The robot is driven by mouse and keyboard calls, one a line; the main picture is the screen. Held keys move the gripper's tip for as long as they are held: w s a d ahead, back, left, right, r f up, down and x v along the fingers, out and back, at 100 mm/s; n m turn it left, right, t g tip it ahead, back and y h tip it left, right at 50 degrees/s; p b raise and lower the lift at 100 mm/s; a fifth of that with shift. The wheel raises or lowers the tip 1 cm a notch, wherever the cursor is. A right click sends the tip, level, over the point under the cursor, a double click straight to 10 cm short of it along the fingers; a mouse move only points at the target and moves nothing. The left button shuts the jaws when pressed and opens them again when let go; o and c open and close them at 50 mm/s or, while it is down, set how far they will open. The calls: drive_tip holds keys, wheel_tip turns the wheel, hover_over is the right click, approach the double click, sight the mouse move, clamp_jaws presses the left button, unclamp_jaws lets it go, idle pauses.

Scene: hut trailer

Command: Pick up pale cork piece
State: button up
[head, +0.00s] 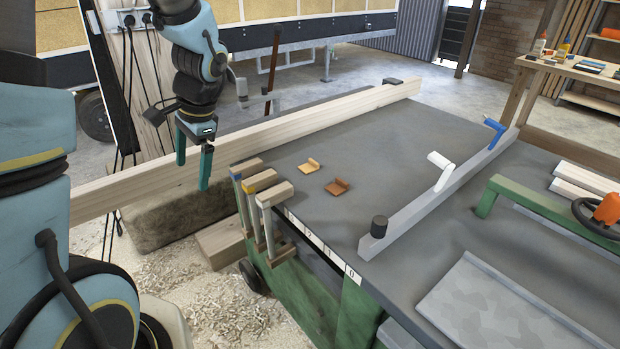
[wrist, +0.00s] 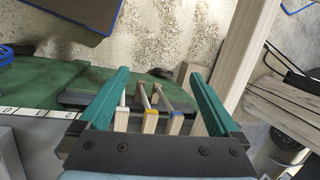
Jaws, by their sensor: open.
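The pale cork piece (head: 308,167) is a small yellowish-tan piece with a raised lip. It lies on the dark grey table top (head: 400,160), near the table's left end. A similar, darker brown piece (head: 338,187) lies just in front and to the right of it, apart from it. My gripper (head: 193,175) has teal fingers pointing down, open and empty. It hangs left of the table's end, apart from both pieces. In the wrist view my gripper (wrist: 158,75) has nothing between its fingertips, and neither piece can be made out there.
Several clamps with wooden handles (head: 276,194) stand at the table's left edge, between my gripper and the pieces. A long pale beam (head: 310,116) runs along the table's back. A grey fence (head: 440,195) with a white handle stands on the right. Table around the pieces is clear.

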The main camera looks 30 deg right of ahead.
drive_tip(key=w+d+f+m+t+y+b, duration=0.1)
drive_tip(key=w+d+f+m+t+b, duration=0.15)
drive_tip(key=d+f+m, duration=0.45)
drive_tip(key=m+t+b, duration=0.5)
drive_tip(key=m, duration=0.4)
approach(306, 165)
drive_tip(key=a, duration=0.3)
drive_tip(key=s+a, duration=0.1)
drive_tip(key=a, duration=0.2)
drive_tip(key=s+a+r, duration=0.1)
drive_tip(key=a, duration=0.2)
drive_tip(key=shift+s+a, duration=0.2)
drive_tip(key=shift+a, duration=0.05)
drive_tip(key=s+d+m+t, duration=0.1)
drive_tip(key=d, duration=0.2)
drive_tip(key=s+d+m+h+b, duration=0.1)
drive_tip(key=d, duration=0.1)
drive_tip(key=s+d+m+t, duration=0.1)
drive_tip(key=d+m, duration=0.1)
drive_tip(key=d, duration=0.1)
drive_tip(key=shift+s+d+f+t+h+b, duration=0.1)
drive_tip(key=shift+s+d+t+h+b, duration=0.05)
drive_tip(key=shift+d+t+h+b, duration=0.2)
drive_tip(key=p+x, duration=0.2)
drive_tip(key=x, duration=0.8)
drive_tip(key=shift+w+f, duration=0.2)
drive_tip(key=shift+w, duration=0.1)
drive_tip(key=shift+c, duration=0.3)
drive_tip(key=c, duration=1.4)
